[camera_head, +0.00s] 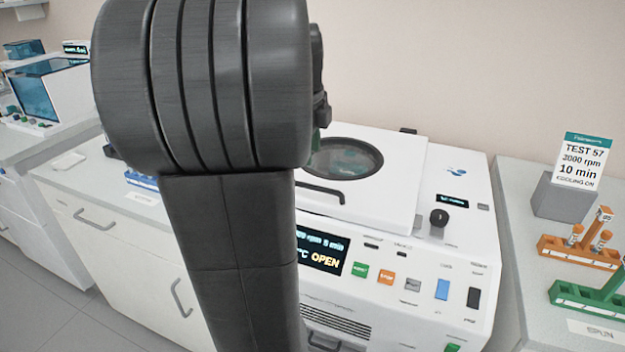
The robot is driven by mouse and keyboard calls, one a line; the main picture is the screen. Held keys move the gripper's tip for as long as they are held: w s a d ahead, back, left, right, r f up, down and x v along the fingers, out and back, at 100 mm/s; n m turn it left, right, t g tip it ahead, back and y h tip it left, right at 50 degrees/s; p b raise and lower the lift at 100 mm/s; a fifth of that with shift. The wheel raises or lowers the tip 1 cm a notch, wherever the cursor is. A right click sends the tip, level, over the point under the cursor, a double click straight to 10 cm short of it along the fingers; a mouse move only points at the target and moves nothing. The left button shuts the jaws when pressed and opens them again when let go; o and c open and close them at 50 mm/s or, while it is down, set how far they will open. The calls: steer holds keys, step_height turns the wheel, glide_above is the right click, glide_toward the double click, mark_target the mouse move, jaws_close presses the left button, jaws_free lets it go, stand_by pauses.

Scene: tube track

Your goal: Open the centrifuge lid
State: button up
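The white centrifuge (465,240) stands right of centre, partly behind my dark arm. Its lid (397,190) lies flat on top, down, with a round dark window (345,158) in it. A dark handle bar (322,192) runs along the lid's front edge; its left end is close to my arm. The front display (324,251) shows "OPEN" and a partly hidden line ending in "rpm 5 min". My arm covers the left part of the centrifuge. My gripper is hidden behind the arm.
On the right counter stand a sign (583,160) reading "TEST 57, 2000 rpm, 10 min", an orange tube rack (575,255) with tubes, and a green rack (590,298). A counter with drawers (110,225) lies left. Wall is behind the centrifuge.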

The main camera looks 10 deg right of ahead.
mark_target(315, 186)
steer(key=f, duration=0.3)
steer(key=w+f, duration=0.1)
steer(key=f, duration=0.2)
steer(key=d+f, duration=0.1)
steer(key=f, duration=0.2)
steer(key=shift+w+d+f+b, duration=0.1)
steer(key=shift+w+f+b, duration=0.2)
steer(key=shift+f, duration=0.05)
steer(key=shift+c, duration=0.2)
jaws_close()
